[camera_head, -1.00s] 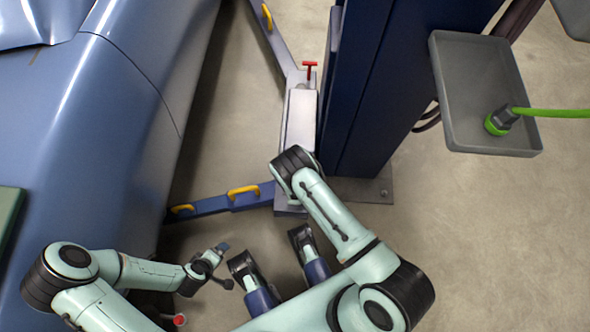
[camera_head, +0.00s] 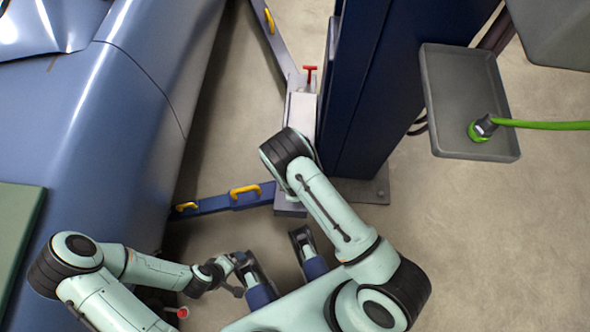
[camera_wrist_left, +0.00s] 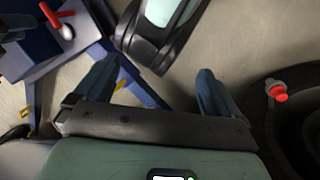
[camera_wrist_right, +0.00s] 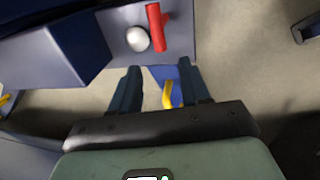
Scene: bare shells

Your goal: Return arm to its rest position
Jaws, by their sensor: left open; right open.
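My left arm (camera_head: 155,271) comes in from the lower left in the head view, pale green with black joints. It is bent, and its gripper (camera_head: 238,265) is low in the picture, close to my own base. In the left wrist view the left gripper (camera_wrist_left: 158,82) is open, with nothing between its fingers.
A blue lift post (camera_head: 365,90) stands just beyond my right arm, with low lift arms (camera_head: 215,204) bearing yellow handles. A blue car body (camera_head: 125,110) fills the left. A grey tray (camera_head: 445,75) holding a green-cabled connector (camera_head: 482,128) is at the upper right.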

